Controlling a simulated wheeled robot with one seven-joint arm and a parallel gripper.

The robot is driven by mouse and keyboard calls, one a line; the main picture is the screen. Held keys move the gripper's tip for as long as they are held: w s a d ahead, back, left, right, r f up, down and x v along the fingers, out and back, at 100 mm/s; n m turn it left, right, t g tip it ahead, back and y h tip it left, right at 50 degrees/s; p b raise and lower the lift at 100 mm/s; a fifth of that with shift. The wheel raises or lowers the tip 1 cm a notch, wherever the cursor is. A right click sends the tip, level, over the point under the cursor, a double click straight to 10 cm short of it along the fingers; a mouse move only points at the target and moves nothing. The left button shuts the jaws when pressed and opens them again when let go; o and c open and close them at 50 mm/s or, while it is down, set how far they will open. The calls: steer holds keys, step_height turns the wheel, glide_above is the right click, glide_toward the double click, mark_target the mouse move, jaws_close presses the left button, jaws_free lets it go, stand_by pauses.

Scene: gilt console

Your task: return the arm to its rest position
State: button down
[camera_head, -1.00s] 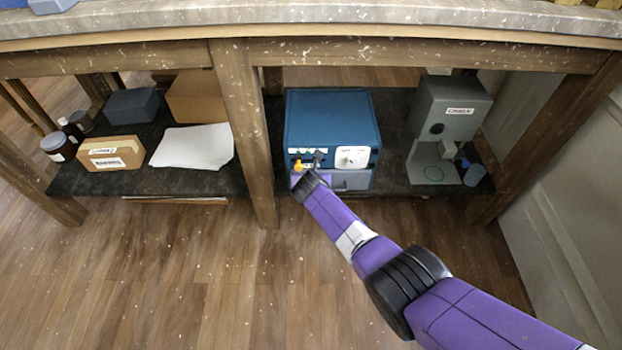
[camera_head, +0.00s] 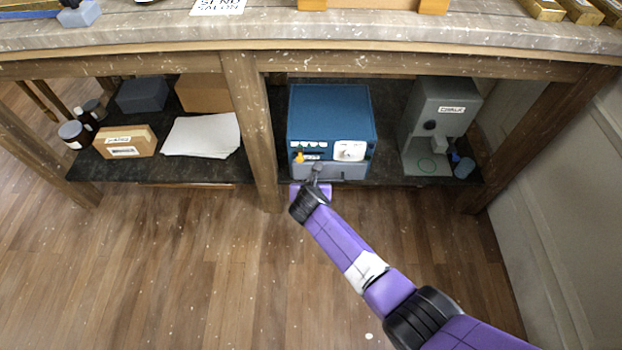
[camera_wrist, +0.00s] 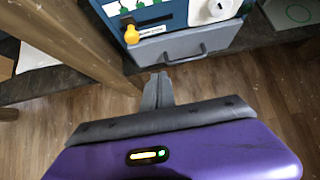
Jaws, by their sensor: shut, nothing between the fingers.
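My purple arm (camera_head: 340,245) reaches up from the lower right in the head view. My gripper (camera_head: 317,170) is at its end, just in front of the blue box-shaped device on the lower shelf. In the wrist view my gripper (camera_wrist: 158,76) is shut, its grey fingers together with nothing between them. The fingertips point toward the device's grey drawer front (camera_wrist: 185,46) and look apart from it, over the floor.
The blue device (camera_head: 330,115) has a yellow knob and a white dial. A grey machine (camera_head: 430,120) stands to its right. A wooden post (camera_head: 252,130) is at left, with boxes, paper and jars beyond. The worktop (camera_head: 400,30) overhangs above. The floor in front is clear.

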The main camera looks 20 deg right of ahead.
steer(key=shift+s+a+r, duration=0.1)
steer(key=shift+s+r, duration=0.25)
